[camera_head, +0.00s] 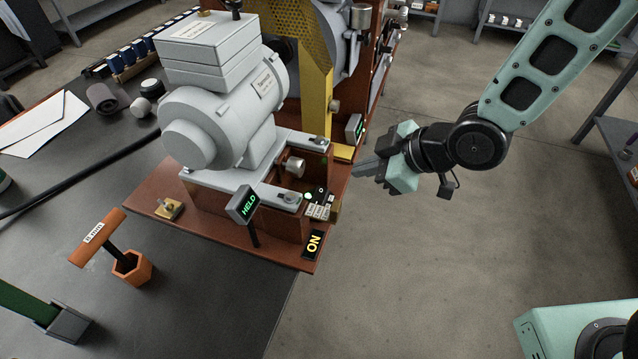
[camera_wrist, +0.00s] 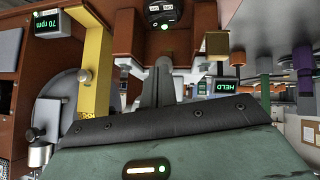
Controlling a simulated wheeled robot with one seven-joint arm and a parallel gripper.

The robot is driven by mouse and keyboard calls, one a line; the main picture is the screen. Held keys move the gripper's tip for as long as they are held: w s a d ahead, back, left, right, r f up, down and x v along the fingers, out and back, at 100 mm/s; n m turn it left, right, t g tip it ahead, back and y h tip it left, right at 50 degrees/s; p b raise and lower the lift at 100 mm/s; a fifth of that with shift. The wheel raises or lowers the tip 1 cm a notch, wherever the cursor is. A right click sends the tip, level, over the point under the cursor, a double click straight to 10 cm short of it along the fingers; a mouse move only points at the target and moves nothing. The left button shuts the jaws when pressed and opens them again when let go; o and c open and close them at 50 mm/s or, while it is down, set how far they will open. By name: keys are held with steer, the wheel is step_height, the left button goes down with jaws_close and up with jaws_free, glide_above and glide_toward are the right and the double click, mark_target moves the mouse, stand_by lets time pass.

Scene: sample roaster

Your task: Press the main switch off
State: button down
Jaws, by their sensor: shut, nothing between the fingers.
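The main switch (camera_head: 320,191) appears to be the small dark control beside a lit green lamp (camera_head: 308,195) at the right end of the grey roaster drive, with small labels below it. An ON sign (camera_head: 313,243) stands at the board's front corner. In the wrist view, a dark round switch face (camera_wrist: 165,12) with a green lamp shows at the top, upside down. My gripper (camera_head: 358,169) is shut and empty, just right of the machine and apart from the switch. In the wrist view my gripper (camera_wrist: 163,68) points up toward the switch face.
A HELD display (camera_head: 243,204) stands in front of the machine. A yellow bracket (camera_head: 318,110) rises behind, near another display (camera_head: 354,128). An orange-handled tool (camera_head: 98,236) sits on the dark bench at left. The floor right of the bench is clear.

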steer(key=shift+f, duration=0.1)
glide_above(318, 190)
steer(key=s+d, duration=0.2)
steer(key=s, duration=0.1)
steer(key=f, duration=0.3)
steer(key=f+b, duration=0.1)
steer(key=f, duration=0.3)
steer(key=shift+w+d, duration=0.15)
steer(key=shift+w, duration=0.05)
steer(key=shift+w+d+f, duration=0.1)
steer(key=shift+w+f, duration=0.05)
steer(key=shift+f, duration=0.45)
steer(key=shift+w+d+f, duration=0.1)
steer(key=shift+w+f, duration=0.05)
steer(key=shift+f, duration=0.4)
steer(key=shift+w+f, duration=0.15)
steer(key=shift+f, duration=0.55)
